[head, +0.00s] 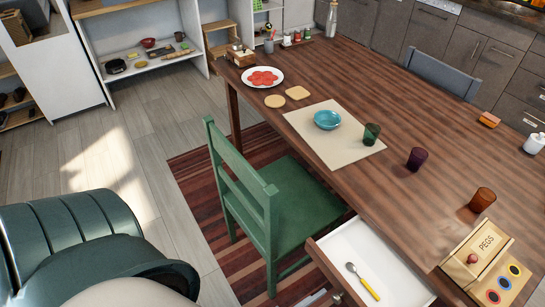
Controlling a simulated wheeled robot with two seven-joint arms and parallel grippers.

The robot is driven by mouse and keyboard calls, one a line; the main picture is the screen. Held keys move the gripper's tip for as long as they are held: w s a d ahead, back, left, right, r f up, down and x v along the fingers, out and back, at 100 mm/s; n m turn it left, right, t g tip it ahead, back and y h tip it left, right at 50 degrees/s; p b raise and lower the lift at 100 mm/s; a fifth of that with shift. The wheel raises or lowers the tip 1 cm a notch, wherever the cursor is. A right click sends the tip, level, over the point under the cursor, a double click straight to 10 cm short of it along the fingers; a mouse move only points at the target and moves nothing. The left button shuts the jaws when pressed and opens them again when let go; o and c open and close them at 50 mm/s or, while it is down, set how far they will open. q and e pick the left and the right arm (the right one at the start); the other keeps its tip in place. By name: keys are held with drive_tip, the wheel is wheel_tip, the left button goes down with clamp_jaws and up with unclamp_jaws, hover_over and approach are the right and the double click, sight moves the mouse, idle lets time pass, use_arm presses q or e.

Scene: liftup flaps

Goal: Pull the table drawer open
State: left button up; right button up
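The table drawer (346,243) sticks out from under the near edge of the wooden table (330,80), in the lower right middle of the head view. It stands open, with its white inside showing. A spoon with a yellow handle (369,288) lies in it. A small dark knob (337,297) shows at its front, by the picture's bottom edge. A small pale shape (316,298) lies beside the knob; I cannot tell what it is. Neither of my grippers can be made out.
A green chair (290,205) stands just left of the drawer. A wooden pegs box (478,258) stands on the table right of the drawer. Cups, a bowl (328,119) and a plate are farther back.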

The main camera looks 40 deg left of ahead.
use_arm(q)
drive_tip(key=b+v, duration=0.3)
drive_tip(key=v, duration=1.3)
use_arm(e)
drive_tip(key=shift+w+d+f, duration=0.15)
drive_tip(key=shift+w, duration=0.9)
use_arm(q)
drive_tip(key=w+a+f+g+y, duration=0.1)
drive_tip(key=w+f+g, duration=0.2)
drive_tip(key=f, duration=0.8)
drive_tip(key=w+a+f+g+y, duration=0.1)
drive_tip(key=w+a+f+g, duration=0.1)
drive_tip(key=f, duration=1)
drive_tip(key=w+a+f+n+g+y, duration=0.1)
drive_tip(key=w+f+g, duration=0.3)
drive_tip(key=f, duration=0.8)
drive_tip(key=shift+a+f+g+y, duration=0.25)
drive_tip(key=shift+a+g+y, duration=0.3)
drive_tip(key=shift+g, duration=0.45)
